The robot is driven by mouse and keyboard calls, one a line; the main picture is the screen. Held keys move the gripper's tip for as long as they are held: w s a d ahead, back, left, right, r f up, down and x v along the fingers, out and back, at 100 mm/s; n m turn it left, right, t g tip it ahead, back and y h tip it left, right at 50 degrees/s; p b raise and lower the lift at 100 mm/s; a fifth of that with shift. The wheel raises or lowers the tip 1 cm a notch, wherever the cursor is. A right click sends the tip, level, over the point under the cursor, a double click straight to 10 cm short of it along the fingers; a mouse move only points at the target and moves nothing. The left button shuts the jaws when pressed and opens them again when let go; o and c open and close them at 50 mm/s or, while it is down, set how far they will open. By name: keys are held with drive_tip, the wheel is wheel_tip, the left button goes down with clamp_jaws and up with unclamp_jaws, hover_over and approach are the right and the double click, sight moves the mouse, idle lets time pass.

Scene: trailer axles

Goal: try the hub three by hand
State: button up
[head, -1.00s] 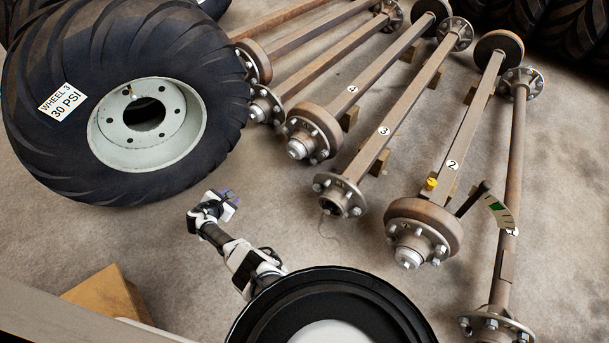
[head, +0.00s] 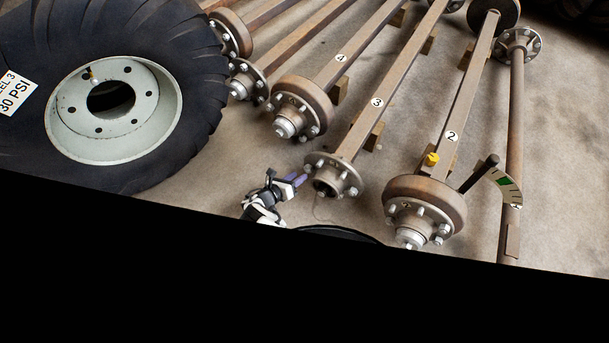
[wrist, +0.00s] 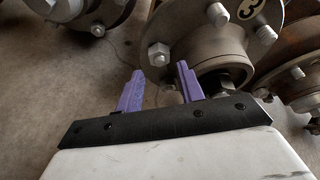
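Axle 3 (head: 377,103) lies on the floor, its number on a white disc. Its hub three (head: 347,180) is a rusty flange with several wheel studs and nuts around a dark centre opening. In the wrist view the hub (wrist: 215,60) fills the upper right, with a "3" tag on it. My gripper (head: 304,179) is just left of the hub in the head view. In the wrist view my gripper (wrist: 157,78) has its two purple fingers apart, with nothing seen between them. A stud nut (wrist: 159,54) shows just beyond the fingertips. Whether a finger touches the hub I cannot tell.
Axle 4 (head: 341,58) and its drum lie to the left, axle 2 (head: 451,136) to the right. A yellow cap (head: 431,159) and a dark lever with a marked plate (head: 508,187) are by axle 2. A large tyre (head: 190,60) stands left. Black covers the lower head view.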

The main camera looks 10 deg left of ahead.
drive_tip(key=b+x, duration=0.2)
drive_tip(key=x, duration=0.3)
drive_tip(key=shift+w, duration=0.1)
clamp_jaws()
